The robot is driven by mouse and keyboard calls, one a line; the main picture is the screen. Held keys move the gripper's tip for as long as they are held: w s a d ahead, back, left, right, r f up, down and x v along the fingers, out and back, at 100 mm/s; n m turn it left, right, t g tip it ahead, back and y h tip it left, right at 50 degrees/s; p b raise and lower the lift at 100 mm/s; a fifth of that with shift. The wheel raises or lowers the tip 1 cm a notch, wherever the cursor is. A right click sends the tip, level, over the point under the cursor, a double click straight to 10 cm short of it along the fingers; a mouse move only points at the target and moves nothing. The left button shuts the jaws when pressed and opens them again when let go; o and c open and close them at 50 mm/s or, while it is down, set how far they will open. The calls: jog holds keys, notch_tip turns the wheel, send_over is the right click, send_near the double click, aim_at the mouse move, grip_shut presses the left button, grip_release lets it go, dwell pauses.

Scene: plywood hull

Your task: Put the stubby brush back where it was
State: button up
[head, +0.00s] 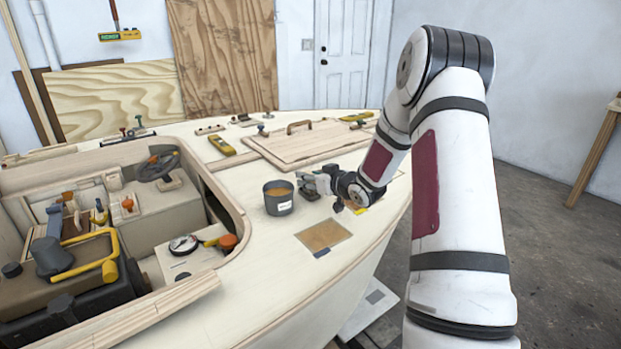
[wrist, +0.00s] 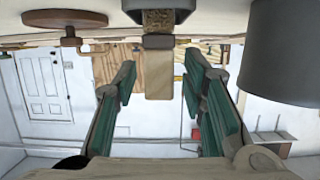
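In the wrist view, where the deck lies along the top, a short brush with a pale wooden handle (wrist: 158,82) shows between my finger pads. Its grey ferrule and tan bristles are above the handle, by a dark grey holder (wrist: 128,6). My gripper (wrist: 159,72) is open, with a green-padded finger on each side of the brush and a visible gap to each. I cannot tell how deep the brush lies between the fingers. In the head view my gripper (head: 306,183) is low over the deck, right of a grey pot (head: 280,208); the brush cannot be made out there.
The pot also shows close by in the wrist view (wrist: 292,50). A brown patch (head: 323,236) lies in front on the pale deck. A hatch with a handle (head: 310,143) is behind, and the open cockpit (head: 215,200) is at left.

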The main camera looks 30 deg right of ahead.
jog(key=p+v, duration=0.2)
jog(key=v, duration=1)
jog(key=s+a+r+g+h, duration=0.4)
jog(key=s+a+r+g, duration=0.3)
jog(key=s+a+r, duration=0.25)
jog(key=s+a+g+y, duration=0.1)
jog(key=s+a+g, duration=0.1)
jog(key=s+a, duration=0.4)
jog(key=s+a+r+g+y, duration=0.1)
jog(key=s+a, duration=0.5)
jog(key=s, duration=0.6)
jog(key=s+a+r+g+y, duration=0.1)
jog(key=s+a+g+y, duration=0.1)
jog(key=s+a, duration=0.4)
jog(key=s+g, duration=0.1)
jog(key=s, duration=0.3)
jog(key=shift+a+r, duration=0.15)
